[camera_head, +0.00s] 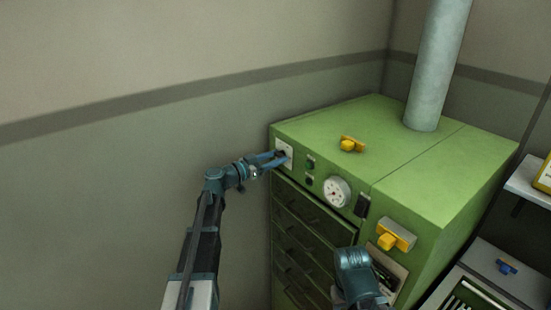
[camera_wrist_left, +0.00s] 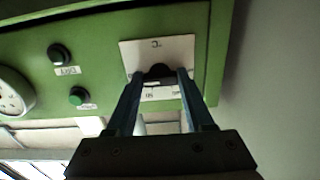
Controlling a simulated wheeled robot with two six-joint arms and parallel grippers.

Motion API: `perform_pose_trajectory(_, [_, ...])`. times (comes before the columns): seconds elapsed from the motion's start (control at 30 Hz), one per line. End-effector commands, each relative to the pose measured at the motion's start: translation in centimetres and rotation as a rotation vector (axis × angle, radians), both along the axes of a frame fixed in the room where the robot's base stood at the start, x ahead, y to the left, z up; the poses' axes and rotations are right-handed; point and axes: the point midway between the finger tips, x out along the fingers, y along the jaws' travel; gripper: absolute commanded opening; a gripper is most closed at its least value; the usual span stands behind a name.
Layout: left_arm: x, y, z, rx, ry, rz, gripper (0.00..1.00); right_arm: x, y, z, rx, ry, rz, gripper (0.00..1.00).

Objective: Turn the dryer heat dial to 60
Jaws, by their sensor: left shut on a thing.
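The green dryer (camera_head: 330,127) stands against the wall in the head view. Its heat dial is a black knob (camera_wrist_left: 158,72) on a white plate (camera_wrist_left: 158,50), at the upper left of the front panel; the plate also shows in the head view (camera_head: 285,147). My left gripper (camera_wrist_left: 160,76) is shut on the dial knob, one finger on each side; it also shows in the head view (camera_head: 281,157). The plate's markings are too small and partly covered to read the setting. My right arm shows at the bottom of the head view, but its fingers are not visible.
Right of the dial are a black button (camera_wrist_left: 60,54), a green button (camera_wrist_left: 78,96) and a round gauge (camera_head: 337,191). Yellow-handled parts sit on the dryer top (camera_head: 351,144) and front (camera_head: 396,235). A grey pipe (camera_head: 437,65) rises from the top. Drawers (camera_head: 305,225) lie below.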

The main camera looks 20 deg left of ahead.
Motion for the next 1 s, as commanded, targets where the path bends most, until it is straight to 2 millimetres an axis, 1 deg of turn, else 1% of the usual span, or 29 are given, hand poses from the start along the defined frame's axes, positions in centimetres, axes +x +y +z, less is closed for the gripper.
perform_pose_trajectory(0.23, [-0.2, -0.1, -0.2, 0.008, 0.002, -0.003, 0.0, 0.0, 0.0, -0.1, 0.0, 0.0, 0.0, 0.5])
perform_pose_trajectory(0.27, [-0.2, -0.1, -0.2, 0.008, 0.002, -0.003, 0.56, 0.0, 0.0, -0.1, 0.0, 0.0, 0.0, 0.5])
perform_pose_trajectory(0.4, [-0.1, -0.1, -0.1, 0.005, 0.001, -0.002, 0.81, 0.0, 0.0, 0.0, 0.0, 0.0, 0.0, 0.5])
perform_pose_trajectory(0.43, [-0.1, -0.1, -0.1, 0.005, 0.001, -0.002, 0.82, 0.0, 0.0, 0.0, 0.0, 0.0, 0.0, 0.5])
perform_pose_trajectory(0.67, [-0.1, 0.0, -0.1, 0.002, 0.001, -0.001, 0.82, 0.0, 0.0, 0.0, 0.0, 0.0, 0.0, 0.5])
perform_pose_trajectory(0.77, [-0.4, 0.2, -0.1, 0.002, 0.001, 0.0, 0.82, 0.0, 0.0, 0.0, 0.0, 0.0, 0.0, 0.5])
perform_pose_trajectory(0.87, [-1.4, 0.9, -0.1, 0.002, 0.001, 0.001, 0.82, 0.0, 0.0, 0.0, 0.0, 0.0, 0.0, 0.5])
perform_pose_trajectory(1.0, [-3.7, 2.7, -0.1, 0.002, 0.001, 0.004, 0.82, 0.0, 0.0, 0.0, 0.0, 0.0, 0.0, 0.5])
